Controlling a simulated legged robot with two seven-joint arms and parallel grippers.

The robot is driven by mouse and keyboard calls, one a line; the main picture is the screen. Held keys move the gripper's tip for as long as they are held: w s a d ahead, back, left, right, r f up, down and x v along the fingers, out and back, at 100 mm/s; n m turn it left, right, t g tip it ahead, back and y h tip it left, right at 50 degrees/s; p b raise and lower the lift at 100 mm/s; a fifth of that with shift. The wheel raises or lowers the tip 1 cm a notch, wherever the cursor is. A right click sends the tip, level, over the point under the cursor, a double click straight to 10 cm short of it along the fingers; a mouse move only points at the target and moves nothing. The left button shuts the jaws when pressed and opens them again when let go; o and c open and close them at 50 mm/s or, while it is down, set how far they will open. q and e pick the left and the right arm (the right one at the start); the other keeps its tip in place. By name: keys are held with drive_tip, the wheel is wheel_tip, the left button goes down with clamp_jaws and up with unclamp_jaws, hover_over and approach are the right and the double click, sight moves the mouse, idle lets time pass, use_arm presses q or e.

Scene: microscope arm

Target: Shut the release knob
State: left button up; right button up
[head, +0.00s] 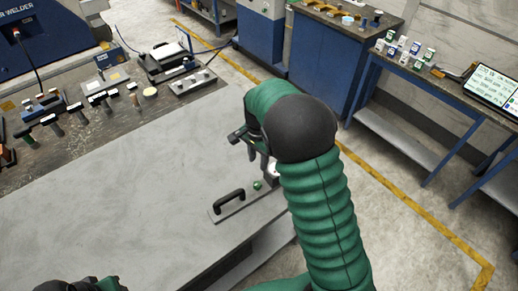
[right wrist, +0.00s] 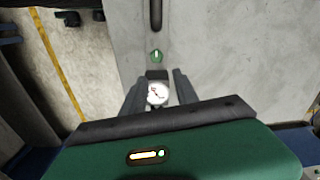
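A small green knob (head: 257,185) sits on a grey plate at the near right edge of the bench, close to a black bar handle (head: 229,202). In the right wrist view the green knob (right wrist: 157,56) lies just beyond my fingertips, with a pale mark across its face. My right gripper (head: 250,143) is above and behind the knob in the head view. In the right wrist view its fingers (right wrist: 159,76) are spread apart, with a white round dial (right wrist: 157,94) visible between them. My left gripper (head: 80,286) is cut off at the bottom left edge.
The grey bench top (head: 120,190) is mostly clear. Several hand tools (head: 75,112) and boxes line its far left side. A blue workbench (head: 330,55) and a shelf table with a tablet (head: 492,85) stand beyond a yellow floor line.

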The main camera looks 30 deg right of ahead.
wheel_tip(320, 180, up, 6)
drive_tip(key=shift+s+d+r, duration=0.15)
drive_tip(key=shift+d+r, duration=0.05)
drive_tip(key=shift+d, duration=0.1)
drive_tip(key=shift+s+r, duration=0.1)
drive_tip(key=shift+s, duration=0.05)
